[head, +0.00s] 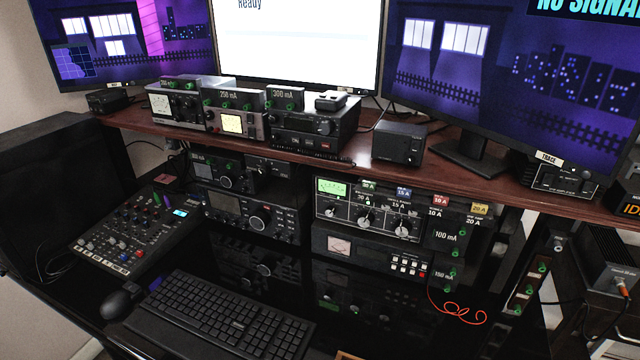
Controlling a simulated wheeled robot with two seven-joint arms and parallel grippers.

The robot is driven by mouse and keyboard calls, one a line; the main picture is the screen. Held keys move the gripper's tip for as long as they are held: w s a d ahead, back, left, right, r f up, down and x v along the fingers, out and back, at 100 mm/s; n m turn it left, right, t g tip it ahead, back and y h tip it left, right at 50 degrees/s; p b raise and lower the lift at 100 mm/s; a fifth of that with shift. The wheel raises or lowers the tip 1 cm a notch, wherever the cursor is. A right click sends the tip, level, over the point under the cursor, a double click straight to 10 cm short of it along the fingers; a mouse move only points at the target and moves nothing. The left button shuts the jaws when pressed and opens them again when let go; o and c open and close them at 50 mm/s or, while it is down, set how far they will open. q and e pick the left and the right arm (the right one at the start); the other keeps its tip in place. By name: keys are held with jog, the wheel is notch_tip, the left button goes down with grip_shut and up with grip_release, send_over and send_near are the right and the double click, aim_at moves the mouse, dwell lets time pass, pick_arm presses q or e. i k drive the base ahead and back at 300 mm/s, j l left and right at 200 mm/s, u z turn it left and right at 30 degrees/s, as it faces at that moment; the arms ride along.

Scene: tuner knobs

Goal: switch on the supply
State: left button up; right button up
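No unit in the head view is readably marked as the supply, so I cannot tell which one it is. Candidates are the silver meter unit (232,123) labelled about 250 mA, another meter unit (172,106) to its left, and a small black box with a knob (398,144), all on the wooden shelf. Below the shelf, a wide unit with a green-lit meter and several knobs (372,217) stands on a unit with a pale meter and buttons (370,254). Switch positions are too small to tell. Neither of my grippers is in view.
The wooden shelf (350,152) crosses the scene under several monitors. A mixer (135,232), a mouse (121,302) and a keyboard (220,320) occupy the lower left. The glossy black surface in the lower middle is fairly clear.

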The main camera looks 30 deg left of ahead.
aim_at(251, 131)
jog(key=u, duration=0.8)
